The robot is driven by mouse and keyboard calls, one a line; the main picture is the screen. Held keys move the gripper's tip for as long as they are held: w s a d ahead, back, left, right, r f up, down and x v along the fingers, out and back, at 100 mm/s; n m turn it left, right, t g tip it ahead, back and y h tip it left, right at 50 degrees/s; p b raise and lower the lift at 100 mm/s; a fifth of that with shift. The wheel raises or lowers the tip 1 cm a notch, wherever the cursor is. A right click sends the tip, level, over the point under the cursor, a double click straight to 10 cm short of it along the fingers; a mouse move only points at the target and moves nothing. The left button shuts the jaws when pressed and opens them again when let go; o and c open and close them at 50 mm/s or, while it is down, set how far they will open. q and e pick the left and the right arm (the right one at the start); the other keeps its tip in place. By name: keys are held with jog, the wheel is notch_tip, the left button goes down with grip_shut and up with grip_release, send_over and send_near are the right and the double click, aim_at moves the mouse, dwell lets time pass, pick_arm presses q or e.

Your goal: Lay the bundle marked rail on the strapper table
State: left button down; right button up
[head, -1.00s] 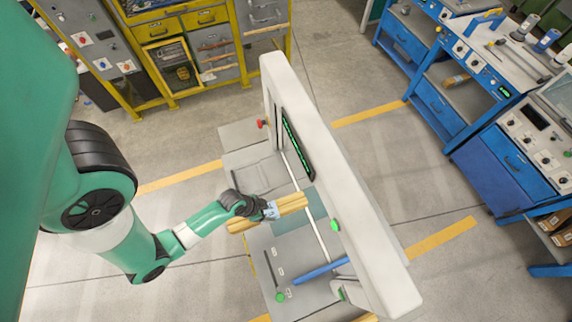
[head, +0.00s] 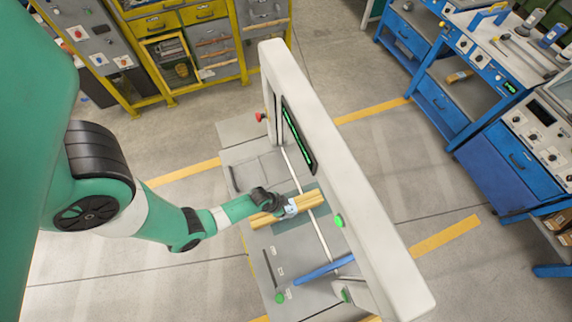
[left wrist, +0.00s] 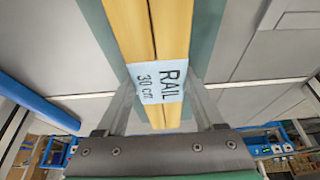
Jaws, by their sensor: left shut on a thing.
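The rail bundle, light wooden strips with a pale blue band reading "RAIL 30 cm", shows in the head view (head: 311,199) and in the left wrist view (left wrist: 148,35). My left gripper (head: 289,208) is shut on it at the band; in the left wrist view its two fingers (left wrist: 158,95) stand on either side of the label. The bundle is over the dark green pad (head: 285,224) of the grey strapper table (head: 268,262), lying across the table's thin pale bar. I cannot tell whether it touches the pad. My right gripper is not in view.
A white strapper arch (head: 345,165) with a dark display rises right beside the bundle. A blue bar (head: 322,271) lies on the table nearer the front. A yellow-framed cabinet (head: 190,50) stands behind, and blue workbenches (head: 500,165) stand at right.

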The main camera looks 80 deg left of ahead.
pick_arm(q)
jog(key=shift+f, duration=0.2)
grip_release()
jog(key=shift+r, duration=0.1)
jog(key=shift+s+r, duration=0.1)
jog(key=shift+r, duration=0.2)
jog(key=p+v, duration=0.5)
jog(key=v, duration=0.6)
jog(key=shift+r+p, duration=0.35)
jog(key=shift+p, duration=0.05)
